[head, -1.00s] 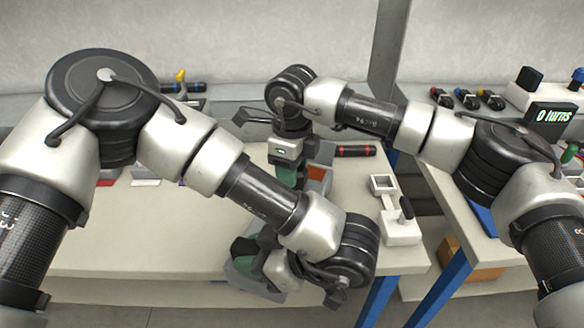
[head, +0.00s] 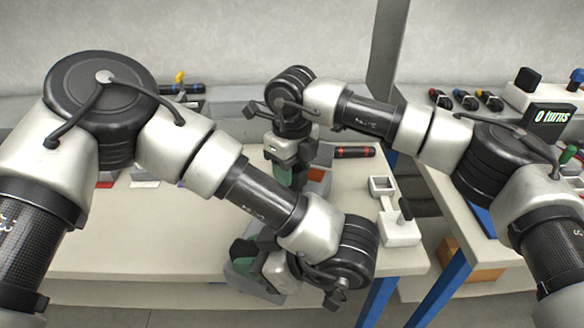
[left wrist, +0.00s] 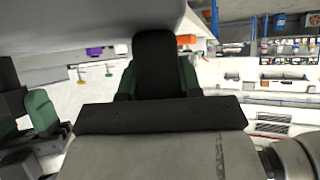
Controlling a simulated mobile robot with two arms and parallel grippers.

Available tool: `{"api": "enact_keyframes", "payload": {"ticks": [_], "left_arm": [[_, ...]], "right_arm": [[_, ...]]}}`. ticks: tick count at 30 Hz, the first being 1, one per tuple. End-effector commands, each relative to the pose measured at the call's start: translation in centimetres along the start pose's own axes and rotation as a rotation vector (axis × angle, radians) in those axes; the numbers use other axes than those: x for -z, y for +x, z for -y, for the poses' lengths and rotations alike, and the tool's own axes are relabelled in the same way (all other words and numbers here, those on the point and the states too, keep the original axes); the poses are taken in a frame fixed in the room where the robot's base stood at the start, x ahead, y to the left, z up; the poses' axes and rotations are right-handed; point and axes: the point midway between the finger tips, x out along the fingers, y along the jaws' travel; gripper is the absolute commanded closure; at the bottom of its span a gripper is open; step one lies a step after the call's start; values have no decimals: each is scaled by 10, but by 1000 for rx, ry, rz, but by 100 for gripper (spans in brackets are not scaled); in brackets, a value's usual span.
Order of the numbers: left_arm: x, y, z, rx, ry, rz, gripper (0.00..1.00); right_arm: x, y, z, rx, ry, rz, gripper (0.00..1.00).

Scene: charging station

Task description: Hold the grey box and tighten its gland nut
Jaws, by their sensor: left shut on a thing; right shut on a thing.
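My left gripper (head: 248,270) is low at the table's front edge, with green on its fingers. In the left wrist view its green-sided fingers (left wrist: 156,78) are shut, with a dark part between them. A broad grey surface close beyond them, across the top of that view, looks like the grey box (left wrist: 90,22); the head view does not show the box clearly. My right gripper (head: 288,172) points down over the table further back. Its green fingers are shut, but what they hold is hidden. I cannot make out the gland nut in either view.
A display (head: 552,117) reads "0 turns" on the right bench. The table's left front (head: 140,235) is clear.

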Motion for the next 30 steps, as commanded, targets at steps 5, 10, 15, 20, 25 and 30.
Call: {"api": "enact_keyframes", "payload": {"ticks": [5, 10, 15, 20, 25, 30], "left_arm": [[-1, 0, 0, 1, 1, 2, 85], [-1, 0, 0, 1, 1, 2, 85], [-1, 0, 0, 1, 1, 2, 85], [-1, 0, 0, 1, 1, 2, 85], [-1, 0, 0, 1, 1, 2, 85], [-1, 0, 0, 0, 1, 2, 85]], "right_arm": [[0, -1, 0, 0, -1, 1, 48], [0, 0, 0, 0, -1, 1, 30], [0, 0, 0, 0, -2, 0, 30], [0, -7, 0, 1, -1, 2, 30], [-1, -36, 0, 2, -1, 5, 30], [-1, -74, 0, 2, -2, 4, 30]]}}
